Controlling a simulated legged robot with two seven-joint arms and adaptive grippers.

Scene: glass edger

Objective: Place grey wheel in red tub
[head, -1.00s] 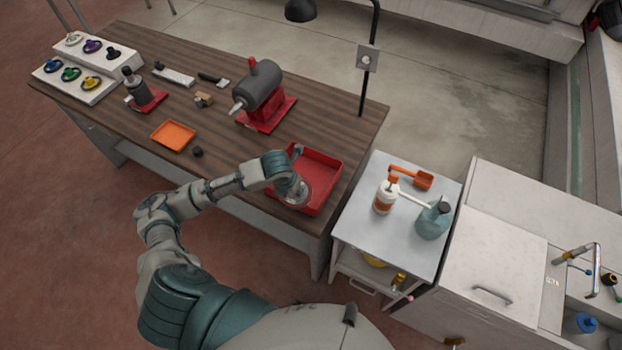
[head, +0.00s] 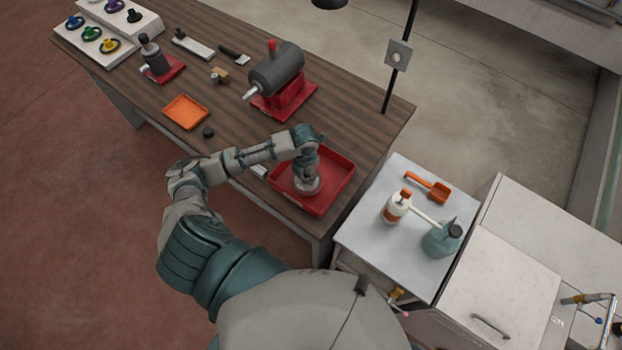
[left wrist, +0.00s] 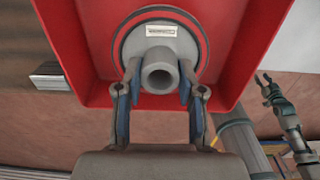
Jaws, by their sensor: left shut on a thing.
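The red tub (head: 338,178) sits at the near right end of the wooden bench. My left gripper (head: 306,186) points down inside its outline. In the left wrist view the gripper (left wrist: 158,88) is shut on the hub of the grey wheel (left wrist: 160,76), one finger on each side. The wheel's round disc with a small white label lies against the red tub floor (left wrist: 85,35) in that view; whether it touches cannot be told. In the head view the wheel is mostly hidden under the gripper. My right gripper (left wrist: 264,82) shows small at the right of the left wrist view; its jaw state is unclear.
A grey grinder on a red base (head: 278,78) stands behind the tub. An orange tray (head: 185,112) and a small dark knob (head: 207,132) lie to the left.

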